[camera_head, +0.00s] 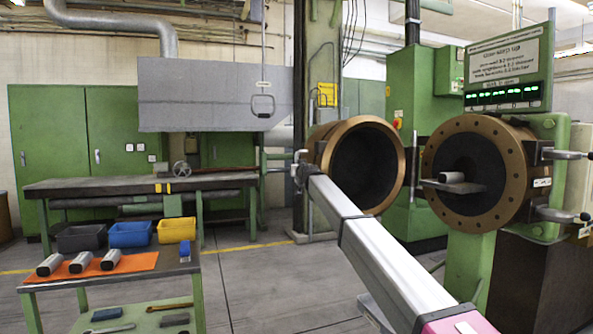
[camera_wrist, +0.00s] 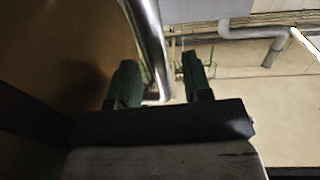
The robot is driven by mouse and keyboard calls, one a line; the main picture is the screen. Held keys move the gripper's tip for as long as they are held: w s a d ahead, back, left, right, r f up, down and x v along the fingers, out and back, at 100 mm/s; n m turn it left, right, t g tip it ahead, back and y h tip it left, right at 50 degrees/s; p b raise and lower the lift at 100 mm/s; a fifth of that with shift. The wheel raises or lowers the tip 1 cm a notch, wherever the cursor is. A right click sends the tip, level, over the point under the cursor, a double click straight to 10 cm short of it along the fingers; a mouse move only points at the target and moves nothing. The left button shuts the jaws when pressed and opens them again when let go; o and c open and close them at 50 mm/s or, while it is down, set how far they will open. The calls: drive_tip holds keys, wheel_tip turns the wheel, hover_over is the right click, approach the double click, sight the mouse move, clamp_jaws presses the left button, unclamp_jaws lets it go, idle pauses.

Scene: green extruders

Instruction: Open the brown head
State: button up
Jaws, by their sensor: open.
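The brown head (camera_head: 362,165) is a thick round ring with a dark hollow. It stands swung open, apart from the brown flanged extruder face (camera_head: 475,172) on its right. My gripper (camera_head: 299,165) is at the head's left edge, small in the head view. In the wrist view my gripper (camera_wrist: 159,62) has its two green fingers apart. A shiny bent metal handle bar (camera_wrist: 151,45) passes between them, and I cannot tell whether they touch it. The head's brown side (camera_wrist: 60,50) fills the left of that view.
A green-legged table (camera_head: 185,262) with blue (camera_head: 130,235), yellow (camera_head: 176,230) and dark bins stands at lower left. Metal blocks lie on its orange mat (camera_head: 130,266). A workbench (camera_head: 140,184) is behind. Grey floor (camera_head: 260,290) lies open between the table and my arm.

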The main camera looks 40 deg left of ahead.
drive_tip(key=v, duration=0.8)
drive_tip(key=shift+s, duration=0.15)
drive_tip(key=shift+s+d, duration=0.1)
